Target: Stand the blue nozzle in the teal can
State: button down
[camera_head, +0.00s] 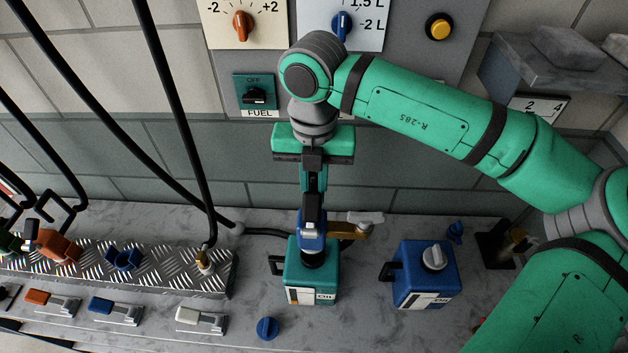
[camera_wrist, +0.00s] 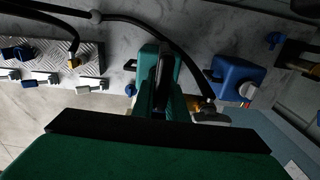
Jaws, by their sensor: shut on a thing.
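My gripper (camera_head: 313,212) points straight down and is shut on the blue nozzle (camera_head: 308,239), seen in the head view. The nozzle is upright over the top of the teal can (camera_head: 299,270), with a black collar at the can's mouth. How far its lower end reaches inside is hidden. In the wrist view the teal can (camera_wrist: 147,55) shows beside the dark fingers, which hide the nozzle.
A brass fitting with a grey lever (camera_head: 366,219) sits close right of the nozzle. A blue can (camera_head: 424,277) with a grey cap stands to the right. A blue cap (camera_head: 267,328) lies in front. A metal tread rack (camera_head: 180,270) with an empty-looking blue holder (camera_head: 124,259) and hanging hoses occupies the left.

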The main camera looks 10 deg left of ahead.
aim_at(314, 174)
jog(key=shift+f, duration=2.85)
dwell(0.9)
jog(key=c, duration=1.7)
grip_release()
notch_tip(314, 174, up, 11)
jog(key=shift+f, duration=0.1)
jog(key=shift+w, duration=0.1)
jog(key=shift+d, duration=0.1)
